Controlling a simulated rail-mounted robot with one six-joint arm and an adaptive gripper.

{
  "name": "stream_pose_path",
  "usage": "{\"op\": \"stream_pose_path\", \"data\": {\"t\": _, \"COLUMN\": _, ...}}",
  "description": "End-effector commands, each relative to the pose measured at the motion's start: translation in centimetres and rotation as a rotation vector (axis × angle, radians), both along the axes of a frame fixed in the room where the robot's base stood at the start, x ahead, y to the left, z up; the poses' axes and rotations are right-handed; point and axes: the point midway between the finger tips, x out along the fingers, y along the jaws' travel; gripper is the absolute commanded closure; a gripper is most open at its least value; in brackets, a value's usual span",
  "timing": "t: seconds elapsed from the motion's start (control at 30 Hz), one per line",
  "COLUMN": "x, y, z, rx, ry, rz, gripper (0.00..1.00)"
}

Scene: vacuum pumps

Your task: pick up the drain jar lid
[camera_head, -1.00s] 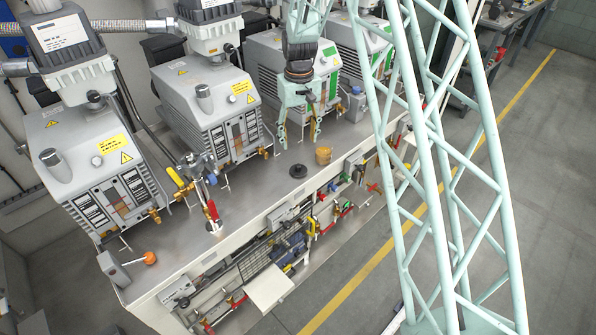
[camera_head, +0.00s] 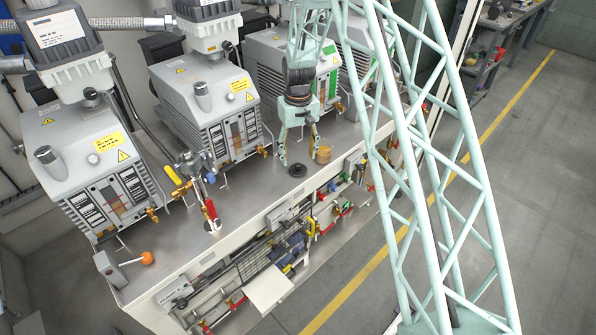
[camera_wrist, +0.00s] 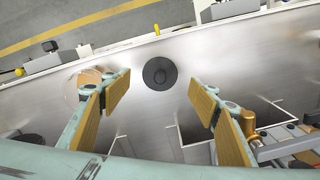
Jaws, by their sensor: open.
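The drain jar lid, a black disc with a small raised centre, lies flat on the metal bench top near its front edge, in the head view (camera_head: 297,171) and the wrist view (camera_wrist: 159,73). An amber jar (camera_head: 323,155) stands right of it in the head view; the wrist view shows it partly hidden behind the left finger (camera_wrist: 88,78). My gripper (camera_head: 298,160) is open and empty, pointing down close to the lid. In the wrist view, the lid appears between the fingers, slightly beyond the tips (camera_wrist: 158,90). The exact height above the lid cannot be told.
Grey vacuum pumps (camera_head: 205,110) stand along the back of the bench (camera_head: 240,200). An orange-knobbed lever (camera_head: 147,258) is at the front left.

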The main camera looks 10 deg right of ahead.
Motion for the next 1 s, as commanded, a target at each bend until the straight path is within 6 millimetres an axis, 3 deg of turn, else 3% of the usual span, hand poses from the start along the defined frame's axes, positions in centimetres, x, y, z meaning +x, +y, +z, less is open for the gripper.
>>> {"op": "stream_pose_path", "data": {"t": 0.47, "x": 0.0, "y": 0.0, "z": -0.4, "rx": 0.000, "ry": 0.000, "rz": 0.000, "gripper": 0.45}}
{"op": "stream_pose_path", "data": {"t": 1.0, "x": 0.2, "y": 0.1, "z": -5.0, "rx": 0.000, "ry": -0.001, "rz": 0.000, "gripper": 0.45}}
